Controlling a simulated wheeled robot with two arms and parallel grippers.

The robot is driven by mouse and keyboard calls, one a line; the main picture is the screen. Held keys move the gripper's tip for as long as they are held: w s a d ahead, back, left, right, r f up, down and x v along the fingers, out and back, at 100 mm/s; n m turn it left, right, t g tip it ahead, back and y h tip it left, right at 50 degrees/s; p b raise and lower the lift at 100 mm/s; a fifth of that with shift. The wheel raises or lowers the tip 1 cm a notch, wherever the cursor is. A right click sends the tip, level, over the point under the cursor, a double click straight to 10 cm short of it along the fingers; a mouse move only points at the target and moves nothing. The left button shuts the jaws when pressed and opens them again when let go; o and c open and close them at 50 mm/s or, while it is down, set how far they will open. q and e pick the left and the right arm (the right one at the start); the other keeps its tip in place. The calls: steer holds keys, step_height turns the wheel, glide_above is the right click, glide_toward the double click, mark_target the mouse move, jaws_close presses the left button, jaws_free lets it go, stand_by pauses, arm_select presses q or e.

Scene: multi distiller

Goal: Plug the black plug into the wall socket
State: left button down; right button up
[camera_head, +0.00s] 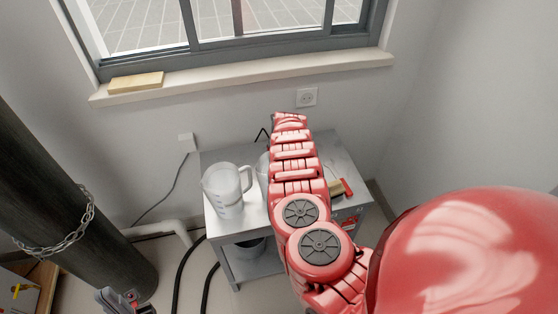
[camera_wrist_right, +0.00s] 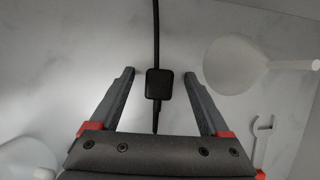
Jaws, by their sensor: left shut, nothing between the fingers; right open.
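The wall socket (camera_head: 306,97) is a white square plate on the wall below the window sill, just beyond the end of my right arm in the head view. The black plug (camera_wrist_right: 158,84) shows in the right wrist view as a dark block with a black cable. My right gripper (camera_wrist_right: 160,73) is open, with one finger on each side of the plug and a visible gap to both. In the head view my right arm hides this gripper and the plug. My left gripper (camera_head: 125,302) is at the bottom left edge, shut and empty, away from the table.
A grey metal table (camera_head: 339,152) stands against the wall. A clear jug (camera_head: 225,190) is on its left side. A dark pillar (camera_head: 60,215) with a chain stands left.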

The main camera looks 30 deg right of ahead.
steer(key=shift+f, duration=0.1)
steer(key=shift+c, duration=0.3)
jaws_close()
stand_by(0.4)
step_height(320, 180, up, 10)
stand_by(0.5)
steer(key=shift+p, duration=0.3)
